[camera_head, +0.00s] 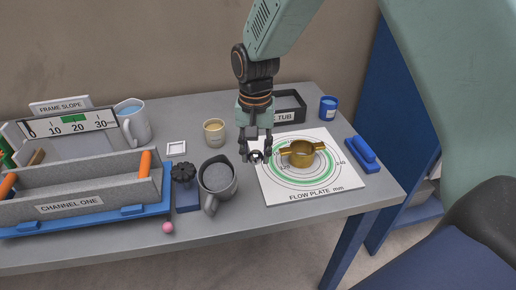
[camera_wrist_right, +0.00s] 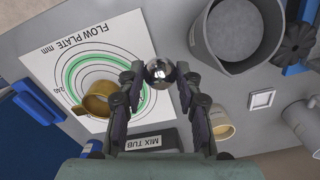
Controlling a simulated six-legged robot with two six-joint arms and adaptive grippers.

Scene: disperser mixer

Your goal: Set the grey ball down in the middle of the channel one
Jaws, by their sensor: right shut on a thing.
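The grey ball (camera_wrist_right: 159,73) is shiny and sits between the fingertips of my right gripper (camera_wrist_right: 158,82) in the right wrist view. In the head view my right gripper (camera_head: 256,155) is over the left edge of the flow plate, and the ball (camera_head: 256,156) shows small between its dark fingers. Channel one (camera_head: 75,208) is a grey trough with a labelled front on a blue base at the left of the table. Orange rods (camera_head: 145,163) stand at its ends. The gripper is well to the right of the channel. My left gripper is not in view.
A grey jug (camera_head: 217,180) and a dark knob (camera_head: 183,173) stand between the gripper and the channel. A pink ball (camera_head: 168,228) lies near the table's front edge.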

